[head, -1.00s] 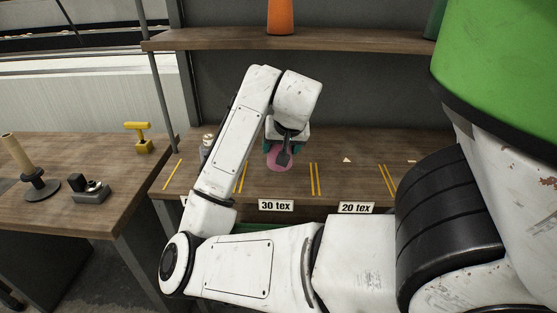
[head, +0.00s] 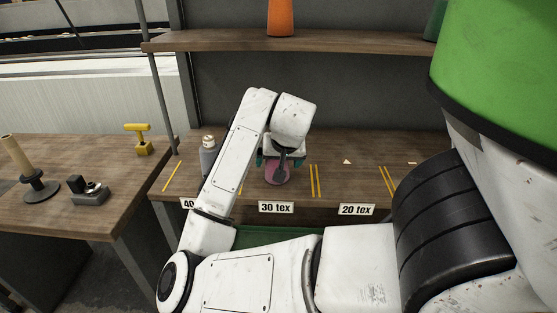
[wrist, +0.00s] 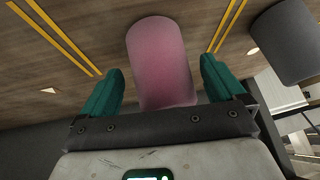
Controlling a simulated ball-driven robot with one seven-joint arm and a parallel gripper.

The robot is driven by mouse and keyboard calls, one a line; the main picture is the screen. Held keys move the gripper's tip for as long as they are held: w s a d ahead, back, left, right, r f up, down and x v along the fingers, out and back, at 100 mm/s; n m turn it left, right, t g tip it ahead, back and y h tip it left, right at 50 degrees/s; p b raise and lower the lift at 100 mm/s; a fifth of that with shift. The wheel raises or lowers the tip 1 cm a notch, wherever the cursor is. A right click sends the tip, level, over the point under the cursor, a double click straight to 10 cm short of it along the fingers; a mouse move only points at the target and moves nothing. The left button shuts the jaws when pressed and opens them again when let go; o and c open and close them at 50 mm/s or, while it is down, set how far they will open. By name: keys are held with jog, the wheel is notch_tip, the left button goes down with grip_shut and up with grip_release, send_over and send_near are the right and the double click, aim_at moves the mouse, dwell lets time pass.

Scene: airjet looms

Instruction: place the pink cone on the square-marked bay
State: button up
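The pink cone (head: 277,175) stands in the bay over the "30 tex" label, between two sets of yellow lines. It looks upright on the wooden shelf, partly hidden by my gripper (head: 279,163). In the wrist view the pink cone (wrist: 162,62) lies between the green fingers of my gripper (wrist: 160,68), with a narrow gap on each side. The fingers are open around it. A white triangle (head: 347,161) marks the bay over "20 tex". The mark of the cone's own bay is hidden, so I cannot tell its shape.
A grey bobbin (head: 208,158) stands in the bay to the left; it also shows in the wrist view (wrist: 286,42). An upper shelf (head: 345,40) holds an orange cone (head: 281,16). A side table (head: 95,215) holds a yellow T-shaped tool (head: 141,137). The "20 tex" bay is clear.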

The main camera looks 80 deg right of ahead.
jog(key=shift+r, duration=0.15)
jog(key=p+v, duration=0.2)
jog(key=v, duration=1)
jog(key=shift+w, duration=0.1)
